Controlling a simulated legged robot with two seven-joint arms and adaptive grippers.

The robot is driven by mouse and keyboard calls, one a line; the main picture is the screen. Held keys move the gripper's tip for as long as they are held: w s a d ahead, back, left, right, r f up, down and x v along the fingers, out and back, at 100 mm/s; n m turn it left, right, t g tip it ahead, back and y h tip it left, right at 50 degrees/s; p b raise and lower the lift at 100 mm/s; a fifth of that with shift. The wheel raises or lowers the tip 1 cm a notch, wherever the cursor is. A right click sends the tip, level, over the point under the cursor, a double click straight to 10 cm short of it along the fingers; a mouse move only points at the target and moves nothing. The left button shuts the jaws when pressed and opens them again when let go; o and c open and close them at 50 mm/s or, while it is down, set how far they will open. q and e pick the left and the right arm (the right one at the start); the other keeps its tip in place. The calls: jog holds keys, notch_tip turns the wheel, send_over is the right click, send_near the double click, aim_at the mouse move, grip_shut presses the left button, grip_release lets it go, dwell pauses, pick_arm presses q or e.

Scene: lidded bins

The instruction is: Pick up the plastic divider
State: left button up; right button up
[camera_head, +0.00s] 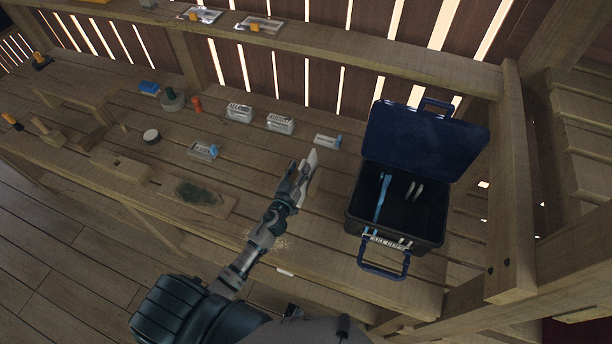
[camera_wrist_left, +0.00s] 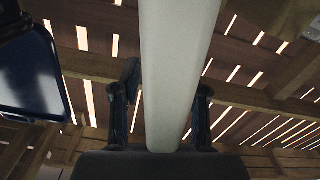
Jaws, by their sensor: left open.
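A dark blue lidded bin (camera_head: 352,212) stands open on the bench at the right. A thin light-blue strip (camera_head: 382,197) stands inside it near the left wall. My left gripper (camera_head: 308,172) is over the bench, left of the bin, with its jaws open. A long pale flat piece (camera_wrist_left: 178,70) lies between its two dark fingers in the left wrist view; a pale piece (camera_head: 313,160) also shows at the fingertips in the head view. I cannot tell whether the fingers touch it, or which piece is the plastic divider. My right gripper is not in view.
Small labelled packs (camera_head: 239,113) and a green round item (camera_head: 172,98) sit along the back of the bench. A shelf beam (camera_head: 350,58) runs behind, and a wooden post (camera_head: 513,190) stands right of the bin.

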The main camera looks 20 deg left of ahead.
pick_arm(q)
jog(key=shift+w+f, duration=0.1)
jog(key=shift+w, duration=0.3)
grip_shut()
